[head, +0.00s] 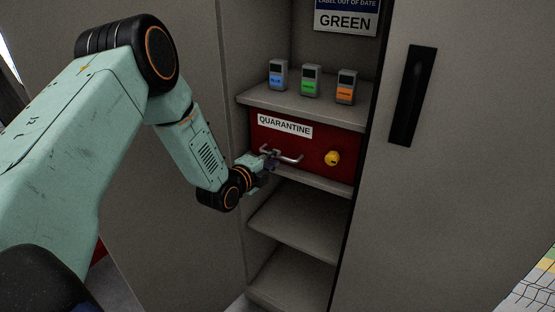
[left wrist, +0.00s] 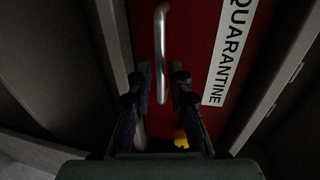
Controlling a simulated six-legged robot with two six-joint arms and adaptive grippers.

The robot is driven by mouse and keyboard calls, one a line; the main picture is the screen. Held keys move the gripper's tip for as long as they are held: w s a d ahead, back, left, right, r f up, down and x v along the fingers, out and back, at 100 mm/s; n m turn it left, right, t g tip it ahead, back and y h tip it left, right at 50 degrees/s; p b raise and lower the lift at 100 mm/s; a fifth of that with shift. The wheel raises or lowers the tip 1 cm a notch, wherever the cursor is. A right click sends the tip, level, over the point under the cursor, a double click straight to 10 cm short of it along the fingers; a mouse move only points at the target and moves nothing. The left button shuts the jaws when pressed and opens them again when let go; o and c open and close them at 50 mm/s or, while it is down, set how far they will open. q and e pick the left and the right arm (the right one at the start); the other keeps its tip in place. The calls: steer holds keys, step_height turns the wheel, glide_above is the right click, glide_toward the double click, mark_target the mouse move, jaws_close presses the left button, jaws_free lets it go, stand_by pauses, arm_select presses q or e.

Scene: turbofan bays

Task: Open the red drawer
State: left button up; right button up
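The red drawer (head: 312,158) is set in the cabinet under a shelf and looks closed. It carries a white QUARANTINE label (head: 285,126), a silver bar handle (head: 290,158) and a yellow knob (head: 332,158). My left gripper (head: 268,162) is at the left end of the handle. In the left wrist view the fingers (left wrist: 162,78) stand apart, with the handle (left wrist: 161,40) running between them and a gap showing on each side. The drawer front (left wrist: 190,40) and part of the yellow knob (left wrist: 181,138) show there too. My right gripper is not in view.
Three small labelled devices, blue (head: 278,75), green (head: 311,81) and orange (head: 346,87), stand on the shelf (head: 300,103) above the drawer. Empty shelves (head: 298,222) lie below. A grey cabinet door with a black handle (head: 413,95) is at the right.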

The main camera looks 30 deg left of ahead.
arm_select(q)
steer(key=shift+w+f+b, duration=0.15)
steer(key=shift+w, duration=0.65)
steer(key=shift+w+f+b, duration=0.15)
steer(key=shift+w, duration=0.6)
steer(key=shift+d, duration=0.1)
steer(key=shift+c, duration=0.5)
jaws_close()
